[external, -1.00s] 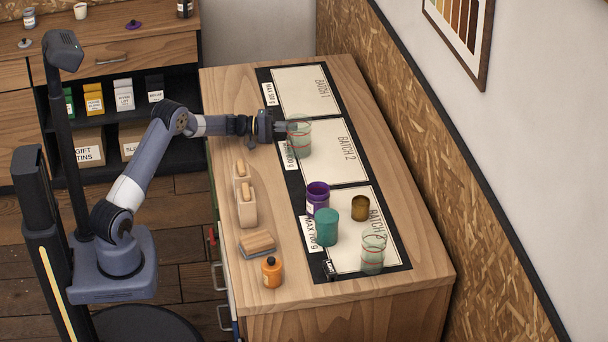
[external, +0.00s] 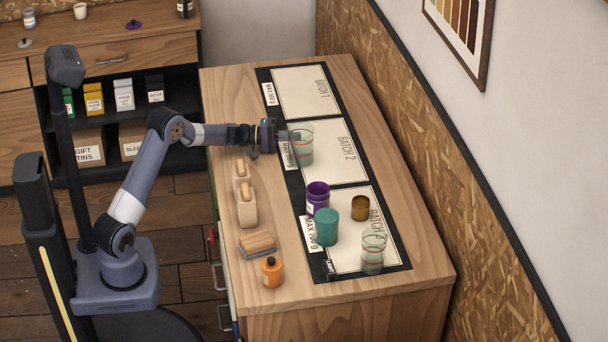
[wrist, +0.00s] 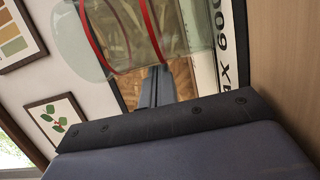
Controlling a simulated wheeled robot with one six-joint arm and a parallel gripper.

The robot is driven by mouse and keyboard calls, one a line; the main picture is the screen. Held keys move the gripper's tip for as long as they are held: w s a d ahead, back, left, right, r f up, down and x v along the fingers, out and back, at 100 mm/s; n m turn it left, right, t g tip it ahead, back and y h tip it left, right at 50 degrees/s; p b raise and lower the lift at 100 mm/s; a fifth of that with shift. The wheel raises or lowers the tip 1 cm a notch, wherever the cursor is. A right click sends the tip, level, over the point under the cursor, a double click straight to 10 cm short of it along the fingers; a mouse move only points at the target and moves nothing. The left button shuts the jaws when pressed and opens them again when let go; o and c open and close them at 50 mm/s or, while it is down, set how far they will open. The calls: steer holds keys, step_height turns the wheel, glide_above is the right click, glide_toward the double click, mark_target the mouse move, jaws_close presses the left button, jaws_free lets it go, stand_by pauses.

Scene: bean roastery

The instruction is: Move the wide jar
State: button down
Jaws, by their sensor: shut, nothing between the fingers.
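The wide jar (external: 304,154) is clear glass with red bands. It stands upright at the left side of the BATCH 2 panel. In the wrist view its glass (wrist: 135,30) fills the upper middle. My gripper (external: 292,136) is level and reaches in from the left, its fingertips at the jar's left side. In the wrist view my fingers (wrist: 157,84) are together with nothing between them, just below the jar. I cannot tell whether they touch the glass. A narrower banded glass jar (external: 373,252) stands on the nearest panel.
The nearest panel also bears a purple jar (external: 318,197), a teal jar (external: 326,228) and a brown cup (external: 360,208). Wooden-handled brushes (external: 246,206) and an orange bottle (external: 271,272) stand along the left edge. The BATCH 1 panel (external: 305,91) is clear.

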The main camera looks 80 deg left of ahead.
steer(key=d+b, duration=1.3)
steer(key=d, duration=0.1)
steer(key=shift+f, duration=0.2)
steer(key=shift+d+r+b, duration=0.15)
steer(key=shift+d+b, duration=0.2)
steer(key=shift+d, duration=0.2)
steer(key=shift+r, duration=0.1)
step_height(320, 180, up, 10)
steer(key=p, duration=0.3)
